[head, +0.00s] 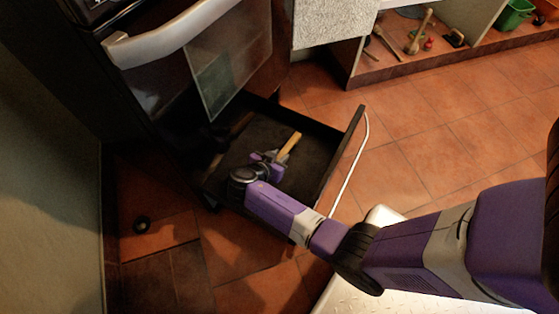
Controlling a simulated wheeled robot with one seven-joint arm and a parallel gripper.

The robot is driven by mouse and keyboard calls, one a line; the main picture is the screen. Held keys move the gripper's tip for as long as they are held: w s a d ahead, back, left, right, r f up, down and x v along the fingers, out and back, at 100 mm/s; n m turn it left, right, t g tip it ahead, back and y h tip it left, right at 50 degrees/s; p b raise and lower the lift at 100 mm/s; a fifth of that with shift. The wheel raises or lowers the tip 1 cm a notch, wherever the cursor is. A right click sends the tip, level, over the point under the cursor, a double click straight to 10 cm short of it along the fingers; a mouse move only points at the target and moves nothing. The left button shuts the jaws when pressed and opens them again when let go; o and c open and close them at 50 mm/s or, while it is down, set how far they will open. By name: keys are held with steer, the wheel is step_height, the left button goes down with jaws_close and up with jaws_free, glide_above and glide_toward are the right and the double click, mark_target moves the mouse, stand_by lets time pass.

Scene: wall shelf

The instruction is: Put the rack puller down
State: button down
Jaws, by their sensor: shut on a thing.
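The rack puller (290,146) is a light wooden, stick-like piece. It juts up and to the right from my gripper (274,157). My gripper is shut on it, and the fingers hide its lower end. Both are over the open drawer (345,160) below the oven, within its outline. I cannot tell whether the rack puller touches the drawer's dark floor.
The oven (165,35), with a glass door and pale handle, stands above and behind the drawer. A low shelf (400,69) at the upper right holds a wooden spoon (419,32), a green bucket (514,15) and small items. Tiled floor right of the drawer is clear.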

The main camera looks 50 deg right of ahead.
step_height(320, 180, down, 2)
steer(key=shift+r, duration=0.1)
steer(key=c, duration=1.2)
jaws_free()
steer(key=shift+a+r, duration=0.15)
steer(key=shift+r, duration=0.1)
steer(key=p+v, duration=0.5)
steer(key=v, duration=0.6)
steer(key=shift+s+a, duration=0.1)
steer(key=shift+a, duration=0.1)
